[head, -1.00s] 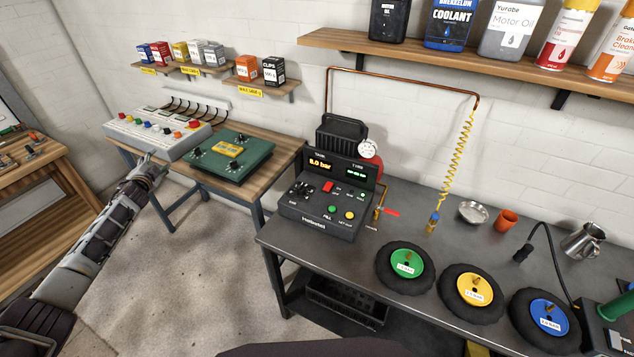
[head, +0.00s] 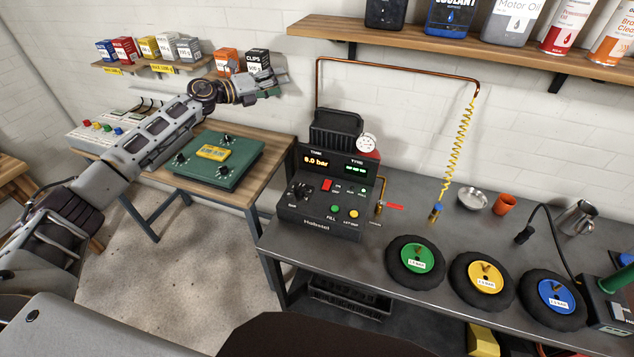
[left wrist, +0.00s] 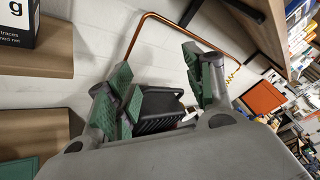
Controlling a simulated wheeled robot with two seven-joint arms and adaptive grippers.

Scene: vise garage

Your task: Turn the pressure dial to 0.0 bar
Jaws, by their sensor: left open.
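The dark compressor unit (head: 325,215) stands on the grey workbench. Its orange tank display (head: 316,160) reads about 8.0 bar, and a small green display (head: 355,167) sits beside it. A black dial (head: 301,191) is on the left of its front panel. My right gripper is not seen.
A green box with knobs (head: 213,160) and a switch panel (head: 95,130) stand on the wooden table at left. Small shelves with boxes (head: 175,47) hang near my left arm. Several wheels (head: 415,262) lie on the bench. A copper pipe (head: 400,66) runs above the unit.

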